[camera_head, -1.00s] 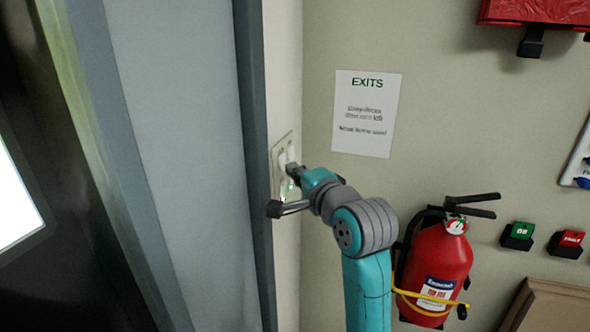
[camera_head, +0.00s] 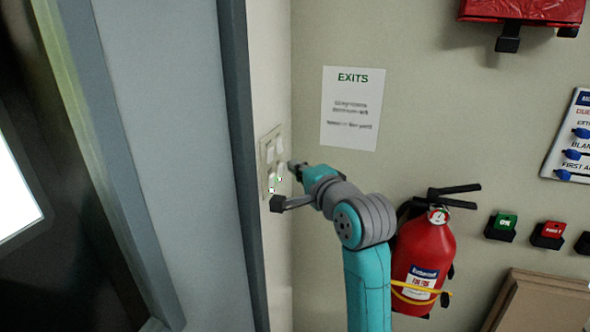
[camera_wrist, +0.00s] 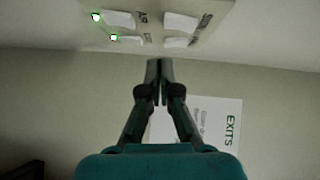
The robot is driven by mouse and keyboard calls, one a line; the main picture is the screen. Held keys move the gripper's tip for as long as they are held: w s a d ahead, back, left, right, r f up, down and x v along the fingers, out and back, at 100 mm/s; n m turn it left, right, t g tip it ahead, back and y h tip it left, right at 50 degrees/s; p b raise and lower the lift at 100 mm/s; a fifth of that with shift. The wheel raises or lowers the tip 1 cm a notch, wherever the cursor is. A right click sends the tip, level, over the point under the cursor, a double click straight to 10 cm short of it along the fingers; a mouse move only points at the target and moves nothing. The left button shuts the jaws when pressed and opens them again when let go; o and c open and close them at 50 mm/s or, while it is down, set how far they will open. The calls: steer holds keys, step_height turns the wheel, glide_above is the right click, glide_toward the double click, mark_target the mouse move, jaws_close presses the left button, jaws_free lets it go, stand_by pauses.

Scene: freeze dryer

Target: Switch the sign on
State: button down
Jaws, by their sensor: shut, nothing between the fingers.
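A pale switch panel (camera_head: 264,155) is on the narrow wall beside the door frame. In the wrist view the panel (camera_wrist: 160,45) shows several white rocker switches. The two left-hand ones, an upper (camera_wrist: 118,19) and a lower (camera_wrist: 126,40), each have a lit green lamp beside them. The two right-hand ones, an upper (camera_wrist: 181,23) and a lower (camera_wrist: 176,42), show no lit lamp. The small labels are blurred; I cannot surely tell which is the sign's. My gripper (camera_wrist: 160,66) is shut and empty, its tips just short of the panel. It also shows in the head view (camera_head: 296,166).
An EXITS notice (camera_head: 351,108) hangs on the wall right of the panel. A red fire extinguisher (camera_head: 422,258) stands close to the right of my arm. Green (camera_head: 506,222) and red (camera_head: 552,229) buttons are farther right. The door frame (camera_head: 240,150) borders the panel's left.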

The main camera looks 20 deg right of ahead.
steer(key=s+d, duration=0.1)
steer(key=s, duration=0.9)
steer(key=shift+d+f, duration=0.4)
steer(key=shift+f, duration=0.05)
steer(key=s+d, duration=0.5)
steer(key=d, duration=0.2)
steer(key=shift+d, duration=0.15)
steer(key=shift+s, duration=0.1)
stand_by(0.4)
